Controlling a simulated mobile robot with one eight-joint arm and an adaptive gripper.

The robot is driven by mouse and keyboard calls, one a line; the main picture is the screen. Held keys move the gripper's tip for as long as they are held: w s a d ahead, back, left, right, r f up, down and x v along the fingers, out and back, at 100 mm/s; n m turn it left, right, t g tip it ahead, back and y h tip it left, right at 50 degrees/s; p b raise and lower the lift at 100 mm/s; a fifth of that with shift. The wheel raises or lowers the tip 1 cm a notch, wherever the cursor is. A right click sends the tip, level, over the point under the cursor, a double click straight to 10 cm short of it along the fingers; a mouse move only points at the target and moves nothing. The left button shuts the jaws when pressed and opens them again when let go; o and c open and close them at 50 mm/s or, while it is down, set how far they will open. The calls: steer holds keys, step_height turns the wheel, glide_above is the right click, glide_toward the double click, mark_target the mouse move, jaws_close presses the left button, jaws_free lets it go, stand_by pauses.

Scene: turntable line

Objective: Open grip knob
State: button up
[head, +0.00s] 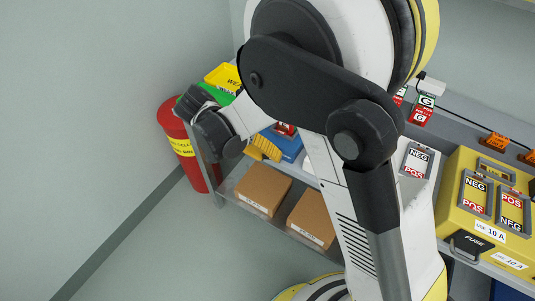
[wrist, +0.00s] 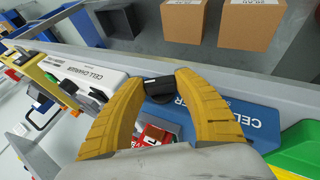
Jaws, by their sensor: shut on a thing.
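A black knob (wrist: 160,86) shows in the wrist view between the tips of my two yellow fingers. My gripper (wrist: 160,78) is shut on this knob, with a fingertip on each side of it. The knob lies over a blue unit with white lettering (wrist: 228,122). In the head view my gripper (head: 263,148) is partly hidden by my arm, beside the blue unit (head: 291,146). The knob cannot be made out there. A red part (wrist: 155,136) shows between my fingers, below the knob in the wrist view.
A white cell charger (wrist: 85,82) is left of my fingers in the wrist view. Cardboard boxes (head: 263,188) stand on the lower shelf. A red bin (head: 184,143) stands at the bench's left end. A yellow fuse case (head: 455,206) with NEG and POS modules is at right.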

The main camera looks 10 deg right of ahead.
steer(key=o, duration=1.2)
steer(key=v, duration=1.2)
